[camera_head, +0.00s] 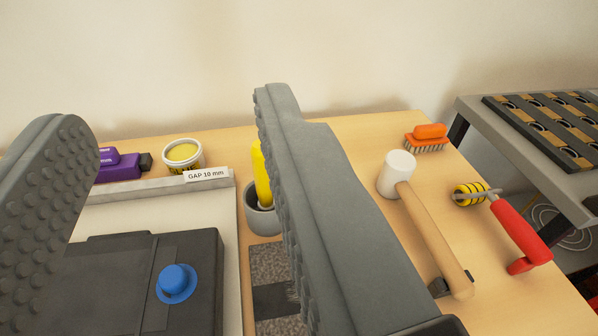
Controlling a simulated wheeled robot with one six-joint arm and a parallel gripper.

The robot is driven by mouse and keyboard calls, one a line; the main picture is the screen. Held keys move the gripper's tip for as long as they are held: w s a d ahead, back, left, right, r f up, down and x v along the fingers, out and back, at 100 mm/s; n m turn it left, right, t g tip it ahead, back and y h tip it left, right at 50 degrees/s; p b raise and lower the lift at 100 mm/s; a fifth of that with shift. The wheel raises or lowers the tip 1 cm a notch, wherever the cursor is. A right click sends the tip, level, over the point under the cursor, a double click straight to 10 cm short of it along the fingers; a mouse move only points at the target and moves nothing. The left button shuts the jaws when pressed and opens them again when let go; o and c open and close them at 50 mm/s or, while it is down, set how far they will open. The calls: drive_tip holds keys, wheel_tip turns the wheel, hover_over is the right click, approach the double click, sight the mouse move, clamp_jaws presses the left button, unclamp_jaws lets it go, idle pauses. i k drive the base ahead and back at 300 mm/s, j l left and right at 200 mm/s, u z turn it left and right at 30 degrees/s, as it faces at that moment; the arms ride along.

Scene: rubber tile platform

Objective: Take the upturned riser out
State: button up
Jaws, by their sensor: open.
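My gripper (165,112) is open, with its two grey studded fingers spread wide at the left and middle of the view and nothing held between them. A dark grey piece with a blue round knob (175,281) lies low between the fingers on a pale board (125,220). The left finger hides part of it, and its lower end is cut off by the frame. No piece is clearly recognisable as an upturned riser. A label reading "GAP 10 mm" (206,174) sits on the grey rail (150,191) at the board's back edge.
A yellow tub (183,154) and purple object (119,168) stand behind the rail. A grey cup (262,220) holds a yellow-handled tool. A mallet (425,220), brush (428,138) and red-handled roller (518,232) lie right. A grey bench (475,118) bears a black patterned panel (545,122).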

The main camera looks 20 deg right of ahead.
sight(103, 285)
drive_tip(key=u, duration=0.7)
